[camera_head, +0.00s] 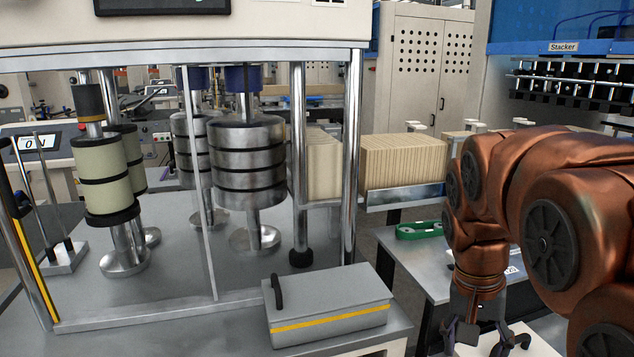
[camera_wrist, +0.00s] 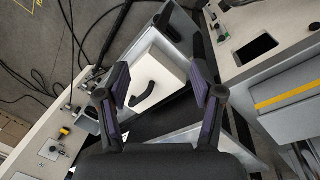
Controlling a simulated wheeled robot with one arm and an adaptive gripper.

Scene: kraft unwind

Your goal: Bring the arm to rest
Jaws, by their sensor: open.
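My copper-coloured arm (camera_head: 575,215) is bent at the right side of the head view and reaches downward. My gripper (camera_head: 484,338) hangs at its end, fingers pointing down, near the lower edge of that view. In the wrist view my gripper (camera_wrist: 160,90) shows two dark fingers with purplish pads, spread wide apart. Nothing is held between them. Beyond the fingers lies a white box or lid with a black handle (camera_wrist: 146,80); it appears below the fingers, and I cannot tell the exact gap.
A grey box with a yellow stripe (camera_head: 330,305) sits at the front of the machine bed (camera_head: 170,290). Metal posts and stacked rollers (camera_head: 247,165) stand behind it. A side table (camera_head: 415,265) bears a green item (camera_head: 419,230). Cables (camera_wrist: 60,60) lie on the floor.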

